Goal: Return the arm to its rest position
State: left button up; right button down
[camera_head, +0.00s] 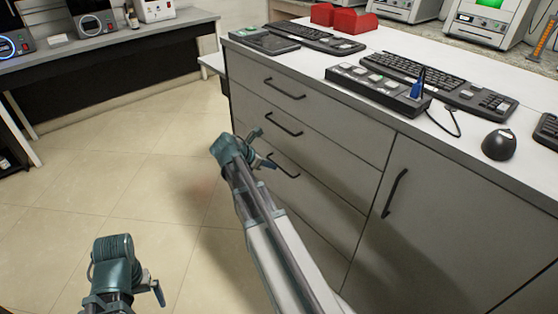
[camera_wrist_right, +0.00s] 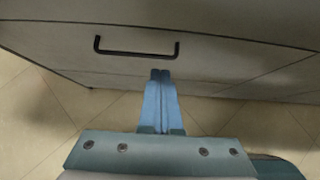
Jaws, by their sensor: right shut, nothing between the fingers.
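My right arm reaches up from the bottom of the head view, and its gripper (camera_head: 268,163) is beside the drawer fronts of the white-topped cabinet (camera_head: 330,150). In the right wrist view the blue fingers of this gripper (camera_wrist_right: 161,75) are together with nothing between them. Their tips show just below a dark drawer handle (camera_wrist_right: 136,52); I cannot tell how wide the gap is. My left gripper (camera_head: 158,293) is low at the left of the head view, over the floor.
Open tiled floor (camera_head: 130,170) lies left of the cabinet. A dark-fronted bench (camera_head: 110,80) stands behind.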

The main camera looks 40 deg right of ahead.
pick_arm(q)
jog(key=shift+r+p, duration=0.75)
jog(key=shift+r, duration=0.45)
pick_arm(e)
jog(key=shift+v, duration=1.65)
pick_arm(q)
notch_tip(320, 180, up, 20)
jog(key=p, duration=2)
jog(key=shift+r, duration=0.2)
pick_arm(e)
jog(key=s+a+r+m+y, duration=0.2)
jog(key=s+a+r+m, duration=0.2)
jog(key=a, duration=0.8)
jog(key=s+a+r+m+y, duration=0.3)
jog(key=s+a+r+m, duration=0.2)
jog(key=a, duration=0.8)
jog(key=s+a+r+m+y, duration=0.2)
jog(key=s+a+r+m, duration=0.3)
jog(key=a, duration=0.7)
jog(key=shift+s+a+m+g+y, duration=0.2)
jog(key=shift+s+m+g+y, duration=0.15)
jog(key=shift+s, duration=0.65)
jog(key=shift+r, duration=0.1)
